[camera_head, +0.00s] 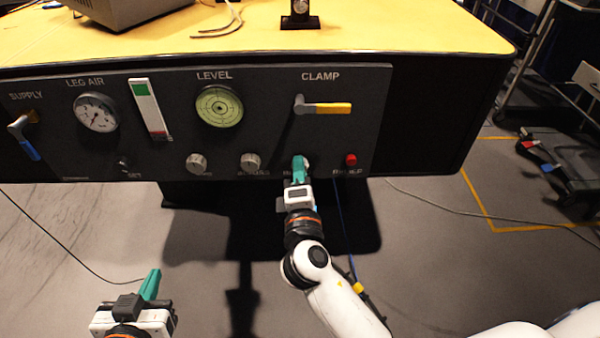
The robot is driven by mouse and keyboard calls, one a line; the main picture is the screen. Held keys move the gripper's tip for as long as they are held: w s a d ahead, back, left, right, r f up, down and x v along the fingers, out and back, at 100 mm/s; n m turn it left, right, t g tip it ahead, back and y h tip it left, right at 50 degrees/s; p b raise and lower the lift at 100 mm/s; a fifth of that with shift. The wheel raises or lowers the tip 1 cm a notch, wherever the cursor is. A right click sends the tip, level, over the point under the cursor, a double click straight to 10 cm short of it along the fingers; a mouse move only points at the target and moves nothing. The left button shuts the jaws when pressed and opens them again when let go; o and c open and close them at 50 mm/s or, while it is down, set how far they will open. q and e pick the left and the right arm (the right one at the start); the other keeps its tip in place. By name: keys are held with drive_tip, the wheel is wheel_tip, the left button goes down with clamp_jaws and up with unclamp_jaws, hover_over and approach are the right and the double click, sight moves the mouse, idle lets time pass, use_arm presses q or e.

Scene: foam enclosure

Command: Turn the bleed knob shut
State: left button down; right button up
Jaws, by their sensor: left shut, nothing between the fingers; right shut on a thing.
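The bleed knob (307,162) is on the lower edge of the dark control panel, below the CLAMP lever and left of a red button. It is mostly hidden by my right gripper (300,165). That gripper's green fingers are shut on the knob from the front, with the arm reaching up from below. The knob's turn position cannot be told. My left gripper (151,283) is low at the left, shut and empty, its green fingers pointing up, well apart from the panel.
The panel (270,105) also carries a yellow CLAMP lever (325,108), a red button (351,160), two silver knobs (197,163) (250,162), a LEVEL dial (219,106), a LEG AIR gauge (96,112) and a blue SUPPLY handle (25,138). Carts stand at right.

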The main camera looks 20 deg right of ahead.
drive_tip(key=o, duration=1)
drive_tip(key=shift+c, duration=0.2)
use_arm(q)
drive_tip(key=shift+w+d+r+t, duration=0.2)
drive_tip(key=shift+w+r+t, duration=0.1)
drive_tip(key=shift+r+t, duration=0.3)
use_arm(e)
drive_tip(key=r+v, duration=0.1)
drive_tip(key=v, duration=1.1)
drive_tip(key=shift+f, duration=0.45)
